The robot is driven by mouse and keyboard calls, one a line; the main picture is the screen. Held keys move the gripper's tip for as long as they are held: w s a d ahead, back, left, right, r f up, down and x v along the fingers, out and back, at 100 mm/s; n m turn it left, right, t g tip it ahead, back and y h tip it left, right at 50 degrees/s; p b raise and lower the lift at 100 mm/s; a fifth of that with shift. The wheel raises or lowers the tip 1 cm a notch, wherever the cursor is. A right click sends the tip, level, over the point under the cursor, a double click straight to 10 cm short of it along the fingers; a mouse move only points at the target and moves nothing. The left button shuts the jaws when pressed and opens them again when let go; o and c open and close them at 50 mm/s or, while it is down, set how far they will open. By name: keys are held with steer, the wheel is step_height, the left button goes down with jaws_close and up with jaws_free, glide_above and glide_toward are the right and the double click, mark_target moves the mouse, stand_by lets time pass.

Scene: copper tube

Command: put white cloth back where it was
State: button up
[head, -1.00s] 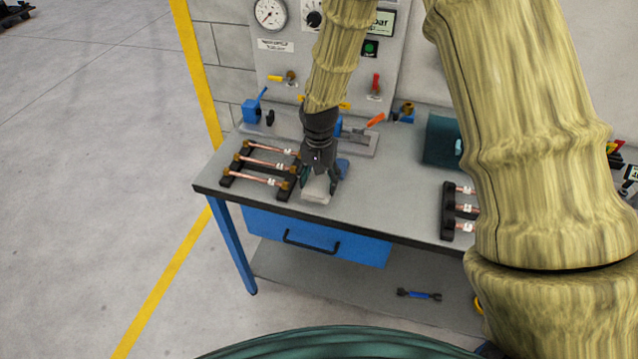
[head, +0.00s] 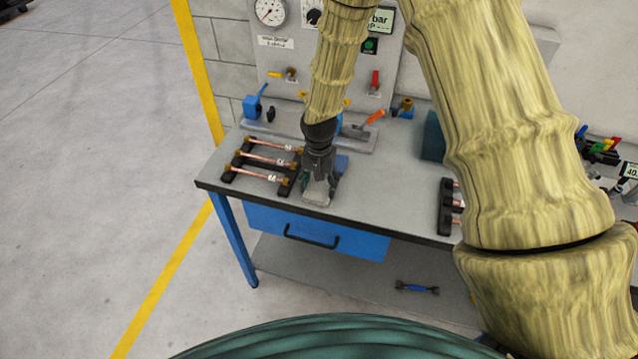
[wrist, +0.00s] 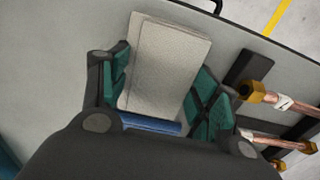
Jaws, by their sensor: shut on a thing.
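The white cloth (head: 316,192) is a folded, flat, pale grey-white pad at the front of the bench top. My gripper (head: 320,182) points down over it, just right of the left rack of copper tubes. In the wrist view the cloth (wrist: 165,65) sits between the two green-padded fingers of my gripper (wrist: 165,95), which are shut on it. A blue thing (wrist: 150,124) shows beside the cloth, close to the palm. I cannot tell whether the cloth touches the bench.
The left rack (head: 262,163) holds copper tubes close to my gripper. Another black rack (head: 447,207) stands to the right. A grey fixture with a blue vise (head: 252,106) and an orange handle (head: 375,116) lies behind.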

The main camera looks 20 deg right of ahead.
mark_target(319, 187)
steer(key=o, duration=1)
steer(key=shift+c, duration=0.2)
steer(key=shift+r, duration=0.15)
step_height(319, 187, up, 12)
steer(key=b, duration=0.4)
steer(key=shift+s, duration=0.1)
